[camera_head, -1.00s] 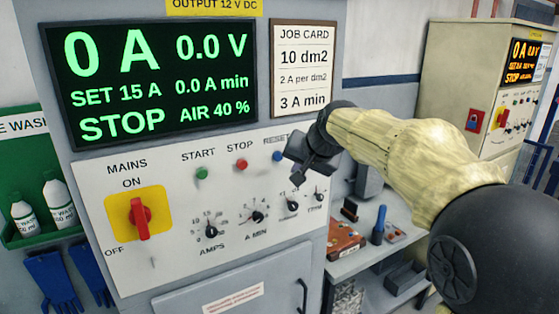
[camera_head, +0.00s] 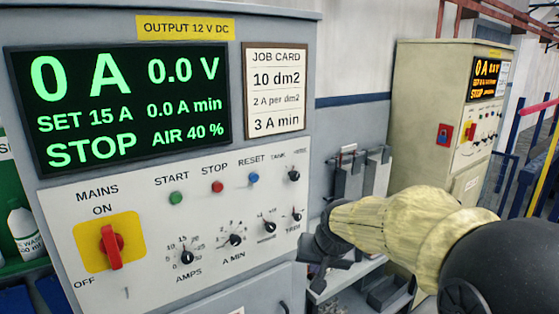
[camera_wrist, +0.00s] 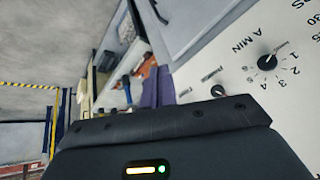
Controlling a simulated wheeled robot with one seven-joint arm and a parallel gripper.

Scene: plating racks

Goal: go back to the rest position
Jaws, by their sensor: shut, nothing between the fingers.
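My gripper (camera_head: 316,268) is at the lower middle of the head view, at the end of my sleeved arm. It is in front of the lower right edge of the control panel (camera_head: 140,225), below and right of the knobs, and looks apart from them. Its fingers are small and dark there, shut and empty. In the wrist view the dark gripper housing fills the bottom, and the panel's A MIN knob (camera_wrist: 268,62) shows at the upper right. The red mains switch (camera_head: 111,246) points to ON. The display (camera_head: 120,100) reads 0 A, 0.0 V, SET 15 A and STOP.
A second beige cabinet (camera_head: 430,110) stands at the right back. A bench with grey blocks (camera_head: 349,178) is behind my gripper. Yellow and blue rails (camera_head: 533,170) are at the far right. The wrist view shows open grey floor (camera_wrist: 45,45) at left.

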